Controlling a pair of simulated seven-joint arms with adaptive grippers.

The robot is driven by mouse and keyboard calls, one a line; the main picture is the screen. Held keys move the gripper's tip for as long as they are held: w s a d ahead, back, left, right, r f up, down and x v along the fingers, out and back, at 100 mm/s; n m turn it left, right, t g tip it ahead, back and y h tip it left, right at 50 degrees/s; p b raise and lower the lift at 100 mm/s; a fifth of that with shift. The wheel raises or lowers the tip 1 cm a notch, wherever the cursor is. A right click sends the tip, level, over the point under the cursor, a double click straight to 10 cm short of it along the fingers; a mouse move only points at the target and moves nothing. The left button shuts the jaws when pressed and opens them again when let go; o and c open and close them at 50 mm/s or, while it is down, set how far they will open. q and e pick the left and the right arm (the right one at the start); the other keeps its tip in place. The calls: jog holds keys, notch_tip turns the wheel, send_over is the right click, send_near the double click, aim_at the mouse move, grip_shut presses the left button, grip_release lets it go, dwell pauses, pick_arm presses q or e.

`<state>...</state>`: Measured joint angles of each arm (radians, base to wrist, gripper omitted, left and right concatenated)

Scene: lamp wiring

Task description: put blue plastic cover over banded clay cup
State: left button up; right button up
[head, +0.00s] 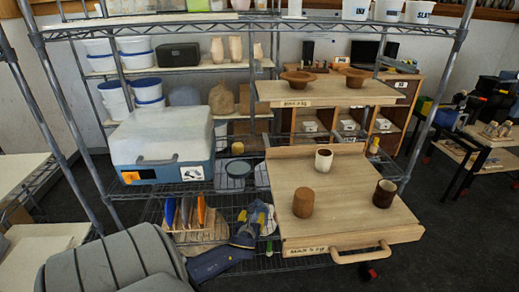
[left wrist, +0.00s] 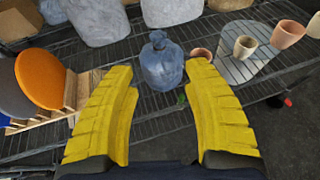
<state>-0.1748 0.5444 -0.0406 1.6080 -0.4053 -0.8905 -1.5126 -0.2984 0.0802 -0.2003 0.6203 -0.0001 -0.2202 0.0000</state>
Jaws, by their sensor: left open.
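In the left wrist view, a knotted blue plastic cover (left wrist: 162,66) stands on a wire shelf, just beyond and between the fingertips of my left gripper (left wrist: 160,75). The yellow fingers are wide apart and hold nothing. In the head view, my left gripper (head: 256,214) is low in front of the lower shelf, left of the wooden board. On that board stand a pale cup (head: 323,160), a reddish-brown cylinder (head: 303,204) and a dark brown cup (head: 384,194). I cannot tell which, if any, is the banded clay cup. My right gripper is in neither view.
The wooden board (head: 345,222) has a handle at its front. A rack of coloured discs (head: 185,212) stands left of my left gripper; its orange disc (left wrist: 40,78) shows close in the wrist view.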

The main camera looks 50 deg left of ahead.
aim_at(257, 204)
pick_arm(q)
jog(key=x, duration=1.1)
jog(key=shift+w+a+f, duration=0.15)
jog(key=shift+w+f, duration=0.05)
jog(key=shift+w, duration=0.15)
jog(key=shift+x, duration=2.6)
jog(key=shift+s+a, duration=0.1)
jog(key=shift+s, duration=0.05)
grip_shut()
